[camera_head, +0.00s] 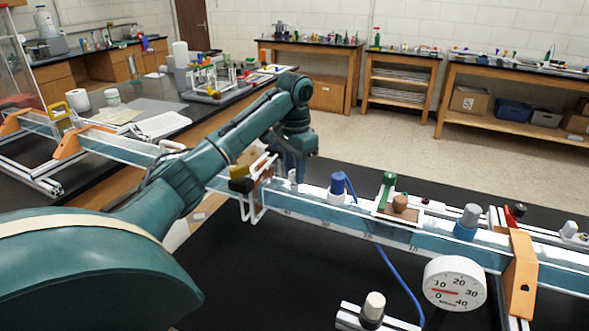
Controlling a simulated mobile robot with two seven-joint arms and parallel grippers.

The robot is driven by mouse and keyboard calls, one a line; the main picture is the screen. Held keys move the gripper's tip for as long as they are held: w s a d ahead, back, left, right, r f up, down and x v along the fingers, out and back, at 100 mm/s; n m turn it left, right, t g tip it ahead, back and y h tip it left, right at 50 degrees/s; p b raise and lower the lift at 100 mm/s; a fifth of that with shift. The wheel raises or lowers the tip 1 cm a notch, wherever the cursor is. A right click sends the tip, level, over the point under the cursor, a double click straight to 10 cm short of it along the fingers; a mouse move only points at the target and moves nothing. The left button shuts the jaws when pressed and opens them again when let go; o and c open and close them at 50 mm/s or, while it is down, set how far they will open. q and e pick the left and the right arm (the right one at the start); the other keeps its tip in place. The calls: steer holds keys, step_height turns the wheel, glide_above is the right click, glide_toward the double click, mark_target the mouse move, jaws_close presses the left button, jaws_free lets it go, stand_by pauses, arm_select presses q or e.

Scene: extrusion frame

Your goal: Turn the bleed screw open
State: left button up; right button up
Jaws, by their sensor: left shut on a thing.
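My left arm comes in from the left, and its left gripper (297,168) points down at the long clear channel (310,207). The gripper is shut on a small pale fitting (293,183) on top of the channel. The fingers are dark and small, so the exact grip is hard to see. I cannot tell from this view whether this fitting is the bleed screw. My right gripper is not in view.
A white round gauge (454,284) hangs in front of the channel, beside a blue tube (401,279). Orange brackets (519,273) support the channel. A pale knob (373,307) stands at the front. The black bench top (270,285) is clear at front centre.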

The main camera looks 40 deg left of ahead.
arm_select(q)
steer(key=shift+n, duration=0.7)
steer(key=o, duration=1)
steer(key=shift+r, duration=0.15)
step_height(320, 180, up, 13)
stand_by(0.7)
